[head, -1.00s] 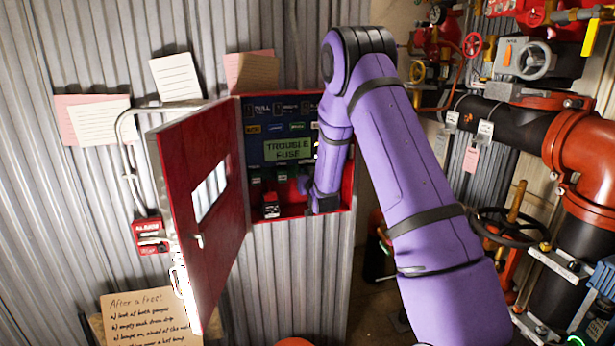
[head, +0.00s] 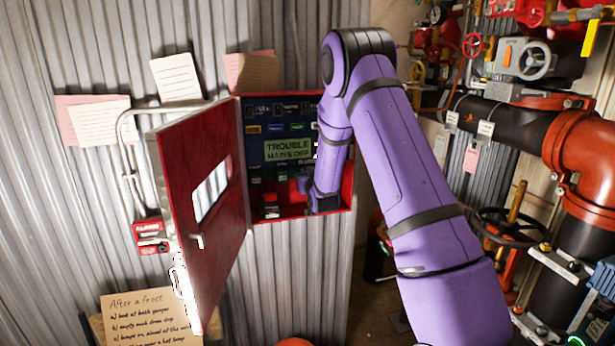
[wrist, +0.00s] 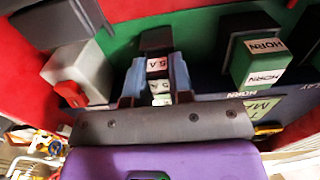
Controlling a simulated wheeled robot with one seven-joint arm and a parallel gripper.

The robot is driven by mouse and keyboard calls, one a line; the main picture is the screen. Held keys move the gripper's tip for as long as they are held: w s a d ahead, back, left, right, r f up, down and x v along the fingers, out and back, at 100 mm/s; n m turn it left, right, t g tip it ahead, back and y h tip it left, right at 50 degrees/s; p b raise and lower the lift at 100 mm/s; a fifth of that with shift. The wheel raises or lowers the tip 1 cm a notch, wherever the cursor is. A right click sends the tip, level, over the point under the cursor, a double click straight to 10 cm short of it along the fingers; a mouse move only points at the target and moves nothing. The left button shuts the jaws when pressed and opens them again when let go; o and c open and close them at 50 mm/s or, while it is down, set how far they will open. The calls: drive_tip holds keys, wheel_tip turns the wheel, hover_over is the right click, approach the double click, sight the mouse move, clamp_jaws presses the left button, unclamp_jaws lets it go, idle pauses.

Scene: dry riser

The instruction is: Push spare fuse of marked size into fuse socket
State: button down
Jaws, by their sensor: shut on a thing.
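In the wrist view my gripper (wrist: 157,80) is shut on a small fuse block (wrist: 158,66) with white "5 A" labels, held between its two grey-blue fingers. The fuse's far end meets a dark block (wrist: 155,39), which looks like the fuse socket. How deep the fuse sits is hard to see. In the head view my gripper is inside the open red cabinet (head: 351,190), mostly hidden by my arm. The panel's display (head: 288,149) reads "TROUBLE" and, apparently, "MAINS OFF".
A green block marked "HORN" (wrist: 258,68) stands right of my gripper in the wrist view. A grey block with a red part (wrist: 80,75) stands to its left. The cabinet's red door (head: 205,210) hangs open at the left in the head view. Pipes and valves fill the right.

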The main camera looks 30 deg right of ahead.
drive_tip(key=shift+s+a, duration=0.1)
drive_tip(key=shift+s, duration=0.25)
idle(5.2)
drive_tip(key=shift+v, duration=2.4)
drive_tip(key=shift+s, duration=0.1)
drive_tip(key=shift+w+d, duration=0.2)
drive_tip(key=shift+w, duration=0.5)
